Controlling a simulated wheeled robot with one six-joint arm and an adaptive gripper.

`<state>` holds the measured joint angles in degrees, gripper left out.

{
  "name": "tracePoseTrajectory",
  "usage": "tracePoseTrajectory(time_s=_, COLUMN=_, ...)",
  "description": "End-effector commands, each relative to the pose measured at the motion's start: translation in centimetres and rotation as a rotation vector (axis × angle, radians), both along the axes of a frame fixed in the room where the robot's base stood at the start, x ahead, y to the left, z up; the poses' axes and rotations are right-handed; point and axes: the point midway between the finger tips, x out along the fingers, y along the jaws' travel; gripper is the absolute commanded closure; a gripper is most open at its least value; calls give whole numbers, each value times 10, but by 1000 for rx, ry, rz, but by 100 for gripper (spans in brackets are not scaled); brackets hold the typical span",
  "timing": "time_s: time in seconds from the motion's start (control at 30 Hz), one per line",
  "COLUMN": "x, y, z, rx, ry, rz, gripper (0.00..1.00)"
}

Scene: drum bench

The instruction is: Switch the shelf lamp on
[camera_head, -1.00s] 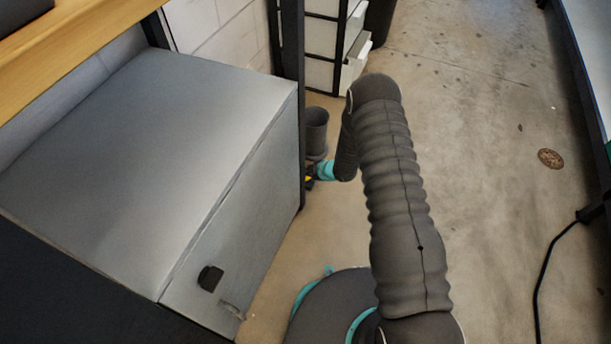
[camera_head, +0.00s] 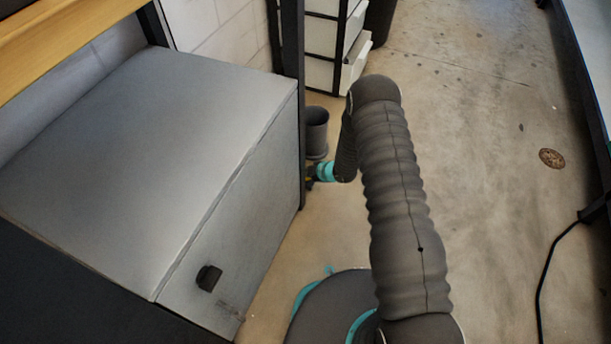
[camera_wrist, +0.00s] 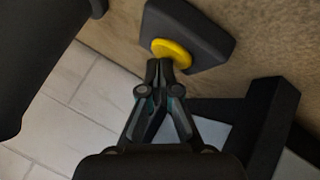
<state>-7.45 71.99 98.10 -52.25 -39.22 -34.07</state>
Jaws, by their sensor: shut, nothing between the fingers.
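A dark box with a round yellow button (camera_wrist: 172,53) shows at the top middle of the wrist view. My gripper (camera_wrist: 166,68) is shut and empty. Its fingertips are at the near edge of the button and overlap it in the picture; I cannot tell whether they touch it. In the head view my wrist shows beside the dark post, and the fingers are mostly hidden there. No lamp that I can make out is in view, so I cannot see whether it is lit.
A grey cabinet (camera_head: 150,150) stands at the left under a wooden top (camera_head: 70,45). A dark upright post (camera_head: 292,100) is beside my wrist. Open floor (camera_head: 480,130) lies to the right, with a black cable (camera_head: 543,270).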

Motion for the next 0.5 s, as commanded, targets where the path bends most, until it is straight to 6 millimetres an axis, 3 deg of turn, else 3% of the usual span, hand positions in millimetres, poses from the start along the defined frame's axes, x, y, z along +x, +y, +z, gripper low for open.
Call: tracePoseTrajectory(time_s=0.5, x=1, y=0, z=16, rx=0, ry=-1, rz=-1, gripper=100)
